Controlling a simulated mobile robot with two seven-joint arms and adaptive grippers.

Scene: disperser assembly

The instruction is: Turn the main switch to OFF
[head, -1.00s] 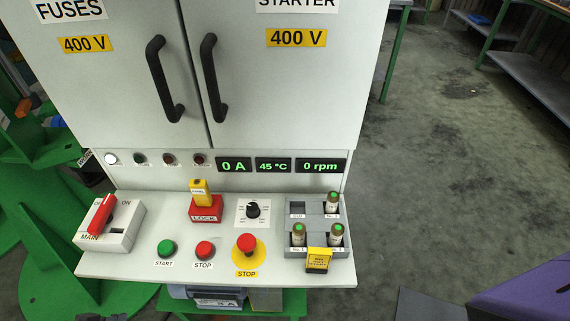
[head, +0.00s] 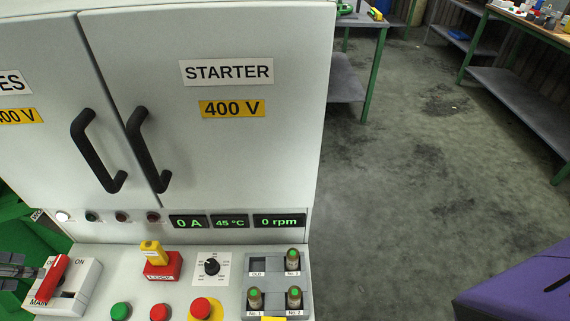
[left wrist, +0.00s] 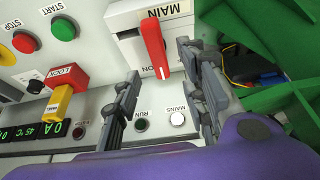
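The main switch is a white box (head: 83,282) with a red lever (head: 52,279) at the lower left of the head view. The lever slants, its upper end near the ON label. In the left wrist view the red lever (left wrist: 154,45) stands out from the white box (left wrist: 130,50). My left gripper (head: 20,272) is at the left edge of the head view, close to the lever. In the left wrist view my left gripper (left wrist: 159,68) is open, with the lever's end seen between its fingertips; contact cannot be told. My right gripper is out of view.
A red lock block with a yellow tag (head: 158,262), a black knob (head: 211,266) and a fuse tray (head: 258,262) share the console. Green (head: 121,311) and red buttons line its front. Green metalwork (left wrist: 260,30) lies beside the switch.

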